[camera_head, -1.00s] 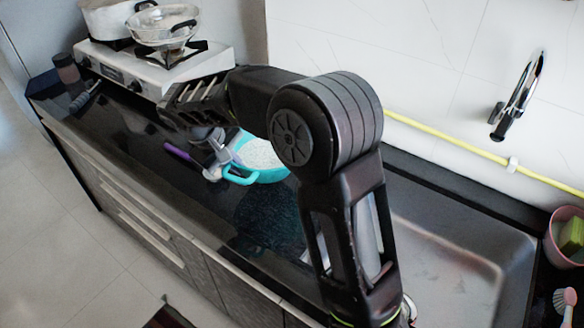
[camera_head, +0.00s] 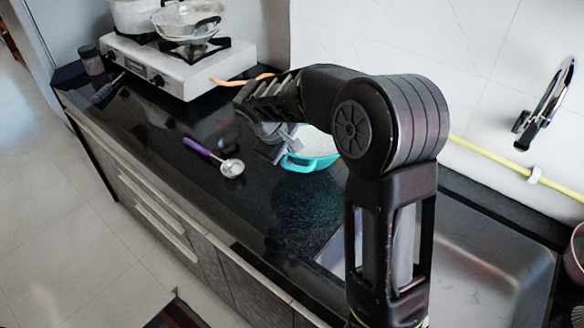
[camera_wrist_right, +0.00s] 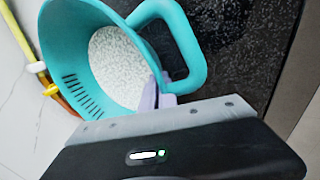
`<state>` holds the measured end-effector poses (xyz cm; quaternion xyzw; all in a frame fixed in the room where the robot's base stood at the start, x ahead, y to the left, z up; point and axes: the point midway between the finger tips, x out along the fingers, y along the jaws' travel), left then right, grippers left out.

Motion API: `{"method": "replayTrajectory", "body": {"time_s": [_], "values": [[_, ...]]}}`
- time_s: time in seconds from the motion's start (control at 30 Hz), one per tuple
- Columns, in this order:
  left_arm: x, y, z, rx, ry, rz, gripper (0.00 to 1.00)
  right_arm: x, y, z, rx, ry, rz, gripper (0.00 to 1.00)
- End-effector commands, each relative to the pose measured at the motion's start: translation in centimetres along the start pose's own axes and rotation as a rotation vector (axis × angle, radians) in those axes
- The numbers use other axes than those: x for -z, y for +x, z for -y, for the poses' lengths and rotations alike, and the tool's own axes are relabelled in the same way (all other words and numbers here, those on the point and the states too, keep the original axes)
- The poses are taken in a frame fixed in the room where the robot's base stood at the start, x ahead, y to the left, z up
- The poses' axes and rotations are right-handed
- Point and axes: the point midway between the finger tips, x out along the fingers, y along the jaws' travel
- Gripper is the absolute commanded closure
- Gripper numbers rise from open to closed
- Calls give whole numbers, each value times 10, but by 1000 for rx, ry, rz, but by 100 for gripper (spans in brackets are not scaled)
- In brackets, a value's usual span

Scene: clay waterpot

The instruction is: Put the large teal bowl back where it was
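The large teal bowl (camera_head: 312,164) is near the middle of the head view, over the dark counter, with white grains inside. My right arm hides part of it. In the right wrist view the bowl (camera_wrist_right: 62,40) shows its slotted wall and a loop handle beside the fingers. My right gripper (camera_head: 281,145) is at the bowl's left side. In the wrist view its fingertips (camera_wrist_right: 156,97) are close together on the rim next to the handle, pinching it. I cannot tell whether the bowl touches the counter. My left gripper is not in view.
A ladle (camera_head: 230,167) with a purple handle lies on the counter left of the bowl. A stove (camera_head: 170,72) with pots stands at the back left. A sink (camera_head: 470,250) and black faucet (camera_head: 545,105) are at the right.

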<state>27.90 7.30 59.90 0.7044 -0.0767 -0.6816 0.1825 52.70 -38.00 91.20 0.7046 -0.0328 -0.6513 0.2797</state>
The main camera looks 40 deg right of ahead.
Motion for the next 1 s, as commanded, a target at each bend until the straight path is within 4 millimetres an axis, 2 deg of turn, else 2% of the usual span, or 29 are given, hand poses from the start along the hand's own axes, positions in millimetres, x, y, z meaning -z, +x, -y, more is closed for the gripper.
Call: {"method": "replayTrajectory", "body": {"time_s": [0.1, 0.43, 0.7, 1.0], "values": [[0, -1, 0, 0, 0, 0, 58, 0, 9, 4, -1, 0, 0, 100], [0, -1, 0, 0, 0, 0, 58, 0, 12, 6, 0, 0, 0, 100], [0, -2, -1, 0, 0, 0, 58, 0, 41, 20, 0, 0, 1, 100], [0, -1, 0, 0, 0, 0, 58, 1, 43, 21, 0, 2, -2, 100]]}}
